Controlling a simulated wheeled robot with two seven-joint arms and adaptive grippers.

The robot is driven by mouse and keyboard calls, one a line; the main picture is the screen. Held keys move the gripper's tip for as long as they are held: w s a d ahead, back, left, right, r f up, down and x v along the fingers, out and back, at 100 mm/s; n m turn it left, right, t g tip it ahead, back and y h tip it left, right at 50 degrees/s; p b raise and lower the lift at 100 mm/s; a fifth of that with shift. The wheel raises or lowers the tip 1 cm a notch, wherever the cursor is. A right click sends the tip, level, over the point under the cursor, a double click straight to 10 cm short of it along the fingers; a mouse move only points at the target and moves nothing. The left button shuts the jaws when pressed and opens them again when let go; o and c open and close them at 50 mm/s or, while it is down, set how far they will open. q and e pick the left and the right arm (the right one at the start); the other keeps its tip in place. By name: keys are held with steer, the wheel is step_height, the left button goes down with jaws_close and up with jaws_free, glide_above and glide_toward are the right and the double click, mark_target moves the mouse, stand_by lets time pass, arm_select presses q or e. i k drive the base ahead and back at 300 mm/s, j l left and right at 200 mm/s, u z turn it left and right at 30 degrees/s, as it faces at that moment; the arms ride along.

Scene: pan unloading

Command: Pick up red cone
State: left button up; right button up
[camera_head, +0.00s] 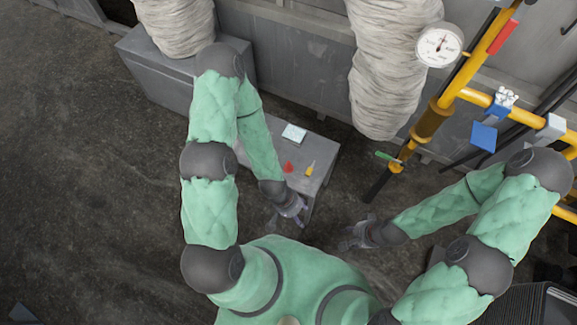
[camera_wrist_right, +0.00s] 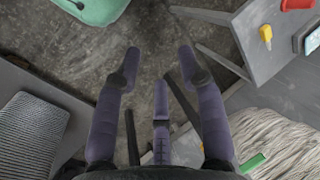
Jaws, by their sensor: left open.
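A small red cone (camera_head: 288,167) stands on a small grey table (camera_head: 318,158); it also shows at the upper right edge of the right wrist view (camera_wrist_right: 297,4), partly cut off. My left gripper (camera_head: 291,217) is open and apart from the cone, near the table's front edge, below the cone in the head view. My right gripper (camera_head: 348,238) is to the right, away from the table and above the floor. In the right wrist view its fingers (camera_wrist_right: 160,62) are spread with nothing between them.
A yellow object (camera_head: 310,169) stands right of the cone, and a pale blue-white box (camera_head: 294,133) lies behind it. Yellow pipes (camera_head: 475,68) with a gauge (camera_head: 439,45) and wrapped columns (camera_head: 388,75) stand behind. The floor (camera_head: 90,180) at left is clear.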

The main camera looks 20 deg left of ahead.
mark_target(288, 168)
steer(key=j+u, duration=0.3)
steer(key=j, duration=0.15)
steer(key=i+j+u, duration=0.1)
steer(key=j+u, duration=0.2)
steer(key=j, duration=0.15)
steer(key=i+j+u, duration=0.1)
steer(key=j+u, duration=0.2)
steer(key=j, duration=0.15)
